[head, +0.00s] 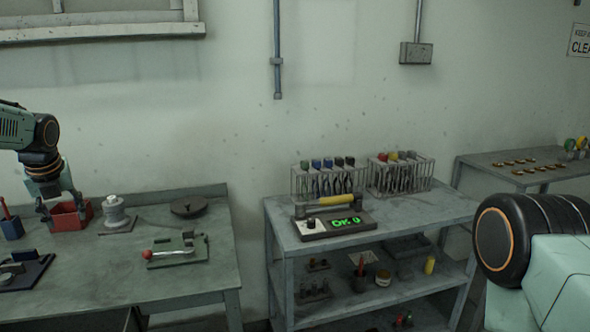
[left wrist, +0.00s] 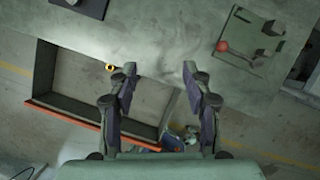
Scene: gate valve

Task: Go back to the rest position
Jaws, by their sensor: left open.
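My left gripper (head: 61,214) hangs fingers-down at the left of the head view, in front of or above a red bin (head: 70,217) on the left bench. I cannot tell its exact height over the bench. In the left wrist view, my left gripper (left wrist: 158,78) has its two dark fingers spread wide with nothing between them. The bench's grey top and the floor show beyond the fingers. My right gripper is out of the head view; only part of my right arm shows at the right edge.
The left bench (head: 110,280) holds a grey flanged piece (head: 115,214), a dark disc (head: 187,206) and a red-knobbed clamp (head: 178,249). A tester reading OK (head: 345,223) and tool racks (head: 328,180) stand on the middle bench. A gap separates the benches.

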